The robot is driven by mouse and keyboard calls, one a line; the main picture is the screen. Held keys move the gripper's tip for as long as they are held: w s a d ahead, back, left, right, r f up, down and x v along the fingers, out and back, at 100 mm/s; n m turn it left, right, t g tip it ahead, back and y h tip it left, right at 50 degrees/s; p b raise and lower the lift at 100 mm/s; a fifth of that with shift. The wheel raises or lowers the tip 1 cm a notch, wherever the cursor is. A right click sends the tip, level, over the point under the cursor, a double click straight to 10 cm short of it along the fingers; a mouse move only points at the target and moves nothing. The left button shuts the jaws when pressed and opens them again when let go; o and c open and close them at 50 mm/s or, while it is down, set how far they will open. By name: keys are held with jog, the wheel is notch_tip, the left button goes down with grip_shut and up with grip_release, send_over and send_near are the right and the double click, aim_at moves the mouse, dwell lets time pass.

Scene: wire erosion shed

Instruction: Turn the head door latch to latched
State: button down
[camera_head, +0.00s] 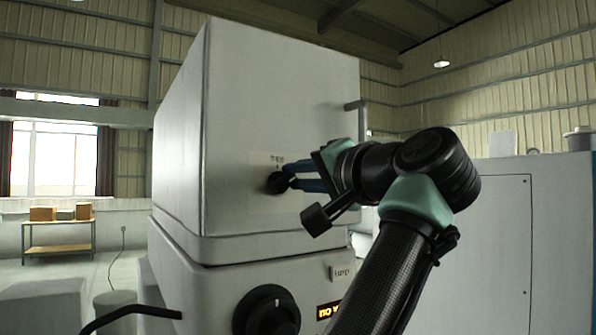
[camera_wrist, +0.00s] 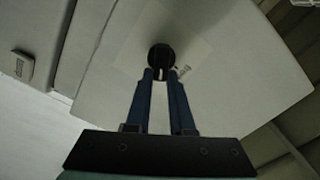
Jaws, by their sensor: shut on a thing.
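The head door latch (camera_head: 277,183) is a small black knob on a pale label plate on the front of the large white machine head (camera_head: 275,105). In the wrist view the latch (camera_wrist: 160,55) shows as a dark round knob at the fingertips. My gripper (camera_head: 289,179) reaches it from the right with its blue fingers. In the wrist view my gripper (camera_wrist: 161,75) has both fingers closed on the knob's sides. The label's writing is too small to read surely, and the fingers hide part of the knob.
A bar handle (camera_head: 356,105) sticks out at the head's right edge. Below are a large black dial (camera_head: 267,312) and a small lit display (camera_head: 329,309). A pale cabinet (camera_head: 500,240) stands at the right. A bench with boxes (camera_head: 58,222) is far left.

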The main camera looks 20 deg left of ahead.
jog(key=m, duration=0.3)
jog(key=f+m, duration=0.1)
jog(key=m, duration=0.1)
jog(key=shift+w+a+f+m+p, duration=0.1)
jog(key=shift+f+m+p, duration=0.1)
jog(key=shift+m+p, duration=0.2)
dwell(0.4)
jog(key=c, duration=0.8)
grip_release()
jog(key=shift+c, duration=0.2)
jog(key=shift+o, duration=0.3)
jog(key=shift+r, duration=0.1)
jog(key=b+v, duration=0.6)
jog(key=v, duration=0.7)
